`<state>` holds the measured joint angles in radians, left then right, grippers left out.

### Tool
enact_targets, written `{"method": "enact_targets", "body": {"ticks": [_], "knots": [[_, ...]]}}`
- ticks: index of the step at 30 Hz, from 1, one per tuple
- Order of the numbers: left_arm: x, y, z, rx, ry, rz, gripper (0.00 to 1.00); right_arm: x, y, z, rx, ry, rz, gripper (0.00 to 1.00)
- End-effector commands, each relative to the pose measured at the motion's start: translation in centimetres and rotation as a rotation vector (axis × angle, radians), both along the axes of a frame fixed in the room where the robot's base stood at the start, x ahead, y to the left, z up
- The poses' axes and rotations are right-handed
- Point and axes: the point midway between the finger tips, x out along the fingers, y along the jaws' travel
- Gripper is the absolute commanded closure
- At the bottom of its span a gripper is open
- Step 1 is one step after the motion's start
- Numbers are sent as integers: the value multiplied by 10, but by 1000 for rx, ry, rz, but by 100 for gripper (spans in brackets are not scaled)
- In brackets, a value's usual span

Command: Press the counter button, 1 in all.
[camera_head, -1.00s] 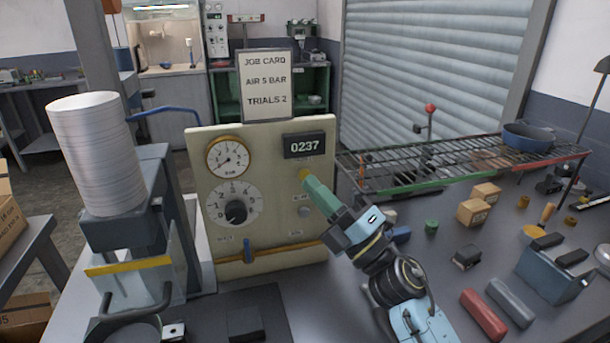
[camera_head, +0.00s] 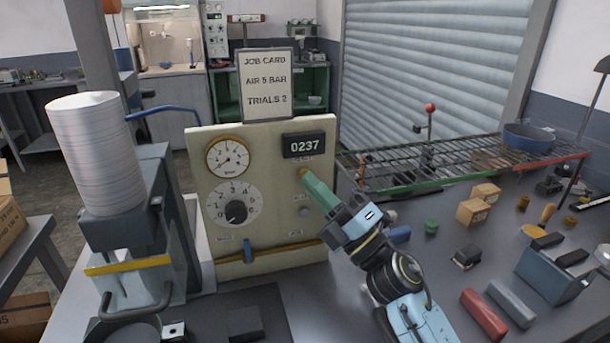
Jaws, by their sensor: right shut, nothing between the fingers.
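The cream control panel (camera_head: 270,205) stands upright on the bench. Its dark counter display (camera_head: 304,145) reads 0237. The counter button is not clearly visible; a small yellow piece (camera_head: 303,174) shows at the tip of my right gripper, just below the display. My right gripper (camera_head: 309,181) has green fingers that are shut and empty, pointing up and left at the panel face. I cannot tell whether the tip touches the panel. A small grey round knob (camera_head: 304,211) sits lower on the panel. My left gripper is not in view.
A press with a tall white stack (camera_head: 97,150) stands left. A wire rack (camera_head: 450,165), boxes (camera_head: 473,211) and a toolbox (camera_head: 553,272) lie right.

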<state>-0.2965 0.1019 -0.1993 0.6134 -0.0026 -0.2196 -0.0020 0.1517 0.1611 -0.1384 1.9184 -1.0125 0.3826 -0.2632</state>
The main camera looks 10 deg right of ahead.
Motion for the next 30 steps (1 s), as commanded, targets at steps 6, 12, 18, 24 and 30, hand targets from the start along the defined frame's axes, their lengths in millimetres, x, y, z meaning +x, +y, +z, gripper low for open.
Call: {"method": "enact_targets", "body": {"ticks": [6, 12, 18, 24, 30], "knots": [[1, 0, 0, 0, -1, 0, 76, 0, 0, 0, 0, 0, 0, 100], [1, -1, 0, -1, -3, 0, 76, 3, 0, 0, 1, -1, 0, 100], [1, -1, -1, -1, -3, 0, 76, 5, 0, 0, 0, 0, 0, 100], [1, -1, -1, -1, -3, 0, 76, 7, 0, 0, 0, 0, 0, 100], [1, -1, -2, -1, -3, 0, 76, 9, 0, 0, -1, 1, 0, 100]]}}
